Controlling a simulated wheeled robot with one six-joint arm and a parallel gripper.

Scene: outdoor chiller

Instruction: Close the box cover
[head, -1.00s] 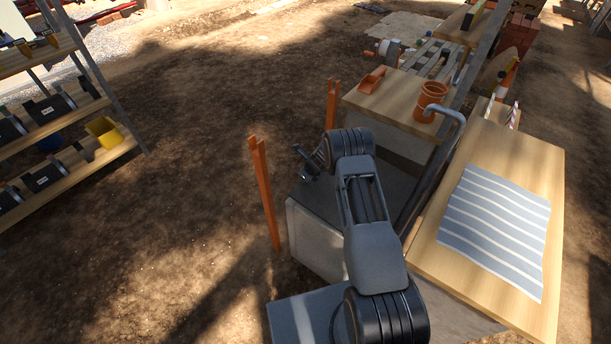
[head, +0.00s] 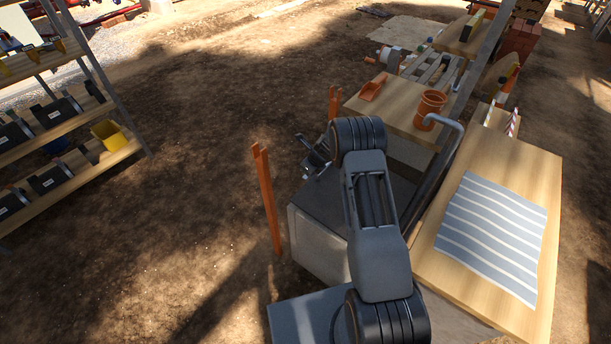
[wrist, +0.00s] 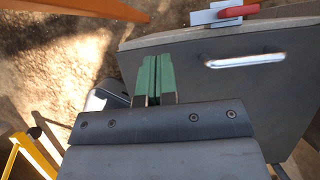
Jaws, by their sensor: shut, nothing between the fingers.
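A grey box (head: 318,243) stands on the dirt left of the striped-cloth table in the head view, partly hidden by my arm. In the wrist view a dark grey panel (wrist: 225,85) with a silver bar handle (wrist: 245,60) fills the right side; it looks like the box cover. A latch with a red lever (wrist: 238,12) sits at its top edge. My gripper (wrist: 155,78), with green finger pads, is shut and empty, overlapping the panel's left edge in the wrist view. I cannot tell whether it touches. In the head view my gripper (head: 316,158) is above the box's far side.
Orange posts (head: 266,200) stand left of and behind the box. A wooden table with a striped cloth (head: 492,235) is on the right. A wooden top behind holds an orange pot (head: 430,106) and an orange scoop (head: 373,87). Shelves (head: 75,125) are far left; open dirt lies between.

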